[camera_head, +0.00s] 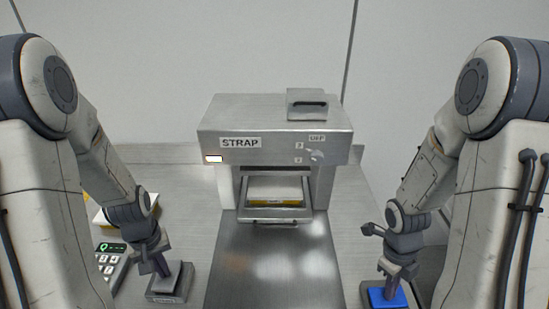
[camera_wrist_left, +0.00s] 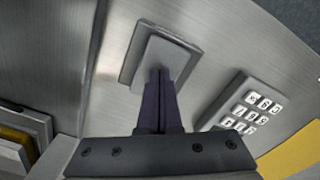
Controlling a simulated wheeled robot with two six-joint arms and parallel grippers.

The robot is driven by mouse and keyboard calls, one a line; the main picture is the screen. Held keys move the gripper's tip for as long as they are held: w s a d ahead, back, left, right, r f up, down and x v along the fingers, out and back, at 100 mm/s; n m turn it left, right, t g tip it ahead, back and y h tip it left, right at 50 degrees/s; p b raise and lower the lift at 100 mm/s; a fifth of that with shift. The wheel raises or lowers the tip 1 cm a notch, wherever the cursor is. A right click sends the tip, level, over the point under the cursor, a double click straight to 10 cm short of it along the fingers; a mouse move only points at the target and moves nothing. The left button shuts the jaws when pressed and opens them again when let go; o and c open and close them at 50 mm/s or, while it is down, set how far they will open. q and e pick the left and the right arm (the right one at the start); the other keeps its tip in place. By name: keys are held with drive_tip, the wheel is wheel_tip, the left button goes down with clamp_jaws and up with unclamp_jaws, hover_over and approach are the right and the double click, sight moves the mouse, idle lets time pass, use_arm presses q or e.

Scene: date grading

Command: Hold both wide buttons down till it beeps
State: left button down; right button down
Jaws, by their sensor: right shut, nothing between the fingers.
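A wide grey button (camera_head: 184,273) on a base stands left of the steel machine; it also shows in the left wrist view (camera_wrist_left: 178,58). My left gripper (camera_head: 166,274) points down with its fingertips on or just over this button. In the left wrist view its dark fingers (camera_wrist_left: 160,72) lie side by side, shut with nothing between them. A wide blue button (camera_head: 376,298) stands at the right. My right gripper (camera_head: 391,292) is shut and empty, its tips on or just over the blue button. I cannot tell how far either button is pressed.
The steel machine labelled STRAP (camera_head: 240,130) stands at the middle back, with a lit white-orange lamp and a yellow-edged pack (camera_head: 275,190) in its opening. A keypad with a green display (camera_head: 110,262) is left of the grey button. The steel strip in front (camera_head: 270,270) is clear.

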use_arm(q)
drive_tip(key=shift+w+d+f, duration=0.1)
drive_tip(key=shift+w, duration=0.1)
use_arm(e)
drive_tip(key=shift+s+r, duration=0.15)
idle(1.6)
use_arm(q)
drive_tip(key=shift+p, duration=0.3)
use_arm(e)
drive_tip(key=shift+w+r, duration=0.2)
drive_tip(key=shift+r, duration=0.2)
idle(0.6)
idle(0.8)
